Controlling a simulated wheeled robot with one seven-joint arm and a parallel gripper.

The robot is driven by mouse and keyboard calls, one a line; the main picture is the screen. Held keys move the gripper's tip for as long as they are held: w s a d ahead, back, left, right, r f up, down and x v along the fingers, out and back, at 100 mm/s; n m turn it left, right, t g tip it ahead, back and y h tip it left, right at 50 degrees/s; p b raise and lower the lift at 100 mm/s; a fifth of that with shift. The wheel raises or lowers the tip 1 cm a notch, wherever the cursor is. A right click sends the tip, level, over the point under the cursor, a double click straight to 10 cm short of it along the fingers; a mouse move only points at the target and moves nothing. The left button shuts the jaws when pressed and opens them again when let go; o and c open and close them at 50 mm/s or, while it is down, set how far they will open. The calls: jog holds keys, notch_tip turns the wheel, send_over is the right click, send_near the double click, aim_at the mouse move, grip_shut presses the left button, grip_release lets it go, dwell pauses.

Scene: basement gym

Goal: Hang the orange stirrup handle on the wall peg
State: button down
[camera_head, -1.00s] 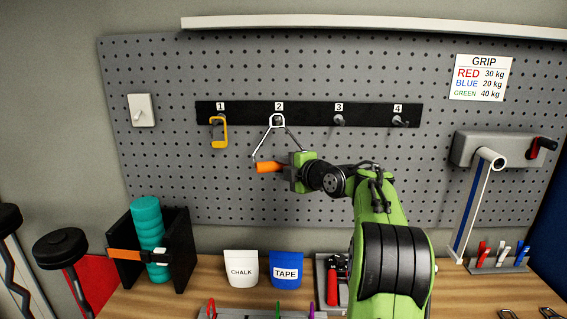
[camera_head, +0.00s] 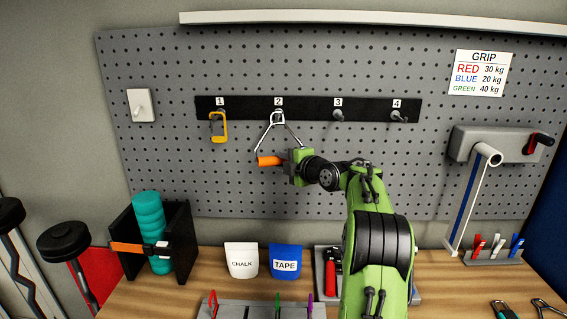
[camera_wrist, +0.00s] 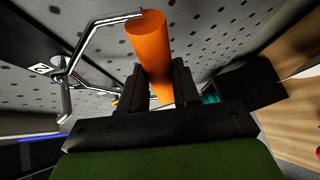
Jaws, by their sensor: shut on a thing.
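My gripper (camera_head: 290,163) is shut on the orange grip, in front of the pegboard below peg 2. In the wrist view the orange grip (camera_wrist: 150,45) stands between my two dark fingers (camera_wrist: 157,88), with the metal frame at its left. My fingertips are partly hidden in the head view.
The black rail (camera_head: 308,108) carries several numbered pegs. A yellow carabiner-like piece (camera_head: 219,128) hangs on peg 1; pegs 3 (camera_head: 338,115) and 4 (camera_head: 399,116) are bare. Chalk (camera_head: 241,260) and tape (camera_head: 286,261) bins stand on the bench below.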

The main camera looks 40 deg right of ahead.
dwell(0.4)
jog(key=c, duration=0.7)
grip_release()
jog(key=shift+c, duration=0.2)
jog(key=shift+f, duration=0.1)
jog(key=s+r+b, duration=0.3)
jog(key=s+b, duration=0.1)
jog(key=s, duration=1.1)
jog(key=shift+s, duration=0.3)
jog(key=shift+d, duration=0.1)
